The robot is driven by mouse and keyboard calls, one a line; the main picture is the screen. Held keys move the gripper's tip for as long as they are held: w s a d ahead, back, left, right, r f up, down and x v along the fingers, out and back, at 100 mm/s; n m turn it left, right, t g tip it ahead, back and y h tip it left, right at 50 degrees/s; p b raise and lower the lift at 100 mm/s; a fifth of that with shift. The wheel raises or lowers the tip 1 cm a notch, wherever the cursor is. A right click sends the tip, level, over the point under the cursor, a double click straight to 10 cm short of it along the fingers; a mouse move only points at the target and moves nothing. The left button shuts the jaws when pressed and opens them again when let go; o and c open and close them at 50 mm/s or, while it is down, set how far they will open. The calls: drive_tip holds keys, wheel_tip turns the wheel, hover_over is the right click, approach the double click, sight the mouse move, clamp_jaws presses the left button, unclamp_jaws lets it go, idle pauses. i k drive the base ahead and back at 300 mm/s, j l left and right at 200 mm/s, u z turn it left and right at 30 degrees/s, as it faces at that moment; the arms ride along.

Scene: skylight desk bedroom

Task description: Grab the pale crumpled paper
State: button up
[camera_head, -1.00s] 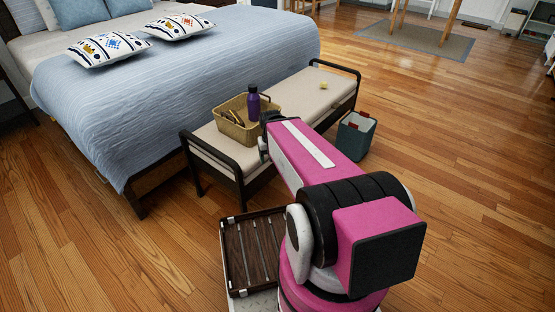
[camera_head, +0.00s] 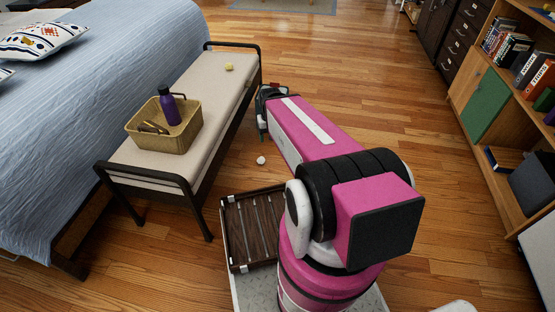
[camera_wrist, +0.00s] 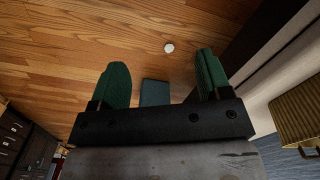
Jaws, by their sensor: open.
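A small pale crumpled ball (camera_head: 261,160), which looks like the paper, lies on the wood floor beside the bench, below my gripper in the head view. It also shows in the wrist view as a whitish ball (camera_wrist: 169,47), ahead of the gap between the fingertips. My gripper (camera_wrist: 161,68) is open, with its two green fingers apart and nothing held between them. In the head view my gripper (camera_head: 262,128) hangs off the bench's right side, partly hidden by my arm. The ball is apart from the fingers.
A bench (camera_head: 210,85) stands at left, with a yellow basket (camera_head: 150,137), a purple bottle (camera_head: 170,108) and a small yellowish lump (camera_head: 229,67) on it. A shelf (camera_head: 470,90) with books stands at right. Open floor lies beyond my arm.

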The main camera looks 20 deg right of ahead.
sight(261, 161)
drive_tip(key=i+l, duration=0.1)
drive_tip(key=l, duration=1.2)
drive_tip(key=i+l+u, duration=0.1)
drive_tip(key=l, duration=0.55)
drive_tip(key=l+u, duration=0.15)
drive_tip(key=u, duration=1.2)
drive_tip(key=i+l, duration=0.05)
